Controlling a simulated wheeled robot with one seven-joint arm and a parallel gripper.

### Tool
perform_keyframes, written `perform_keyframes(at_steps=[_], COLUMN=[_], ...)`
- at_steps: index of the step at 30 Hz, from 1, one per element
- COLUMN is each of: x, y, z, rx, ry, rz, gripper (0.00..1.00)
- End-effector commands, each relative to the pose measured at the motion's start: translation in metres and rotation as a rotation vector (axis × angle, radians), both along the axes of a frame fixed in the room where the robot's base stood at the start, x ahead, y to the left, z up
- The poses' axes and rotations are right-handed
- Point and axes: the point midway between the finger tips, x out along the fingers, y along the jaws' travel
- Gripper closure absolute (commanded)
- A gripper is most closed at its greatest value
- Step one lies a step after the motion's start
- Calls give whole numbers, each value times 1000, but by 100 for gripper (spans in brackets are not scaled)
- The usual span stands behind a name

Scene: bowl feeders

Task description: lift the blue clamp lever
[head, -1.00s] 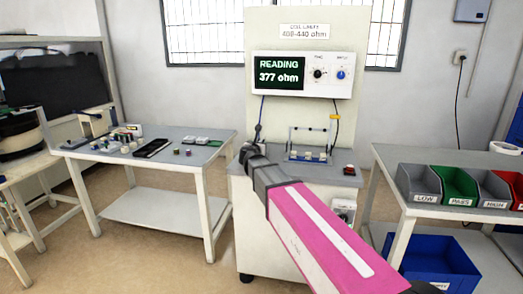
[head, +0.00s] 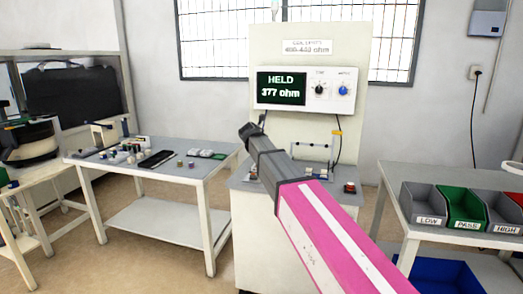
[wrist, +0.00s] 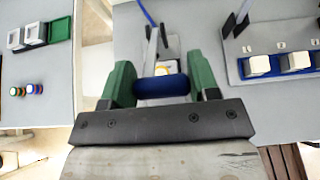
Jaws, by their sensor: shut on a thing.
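The blue clamp lever (wrist: 162,87) shows in the wrist view as a blue bar lying crosswise between the two green fingers. My gripper (wrist: 160,88) is shut on it. Behind the bar are grey upright parts and a small pale part with a yellow mark, partly hidden. In the head view my gripper (head: 252,131) is above the left side of the grey test bench, and the lever cannot be made out there. The meter (head: 305,89) on the bench's back panel reads HELD 377 ohm.
A blue fixture (wrist: 270,74) with white blocks stands to the right on the bench. A side table (head: 150,212) with small parts and trays is at left. At right, bins marked LOW (head: 428,220), PASS (head: 466,224) and HIGH (head: 505,228) stand on another table.

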Motion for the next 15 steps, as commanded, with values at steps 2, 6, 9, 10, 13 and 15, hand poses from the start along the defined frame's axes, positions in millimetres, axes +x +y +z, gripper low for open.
perform_keyframes(at_steps=[2,6,9,10,13,15], x=[12,27,39,43,56,65], y=[0,-3,-5,-6,-8,-11], z=[9,22,28,30,35,38], rx=[-2,-2,-2,-1,-1,-2], ry=[-7,-9,-9,-9,-7,-7], rz=[1,0,0,1,0,-1], gripper=[88,88,88,88,88,87])
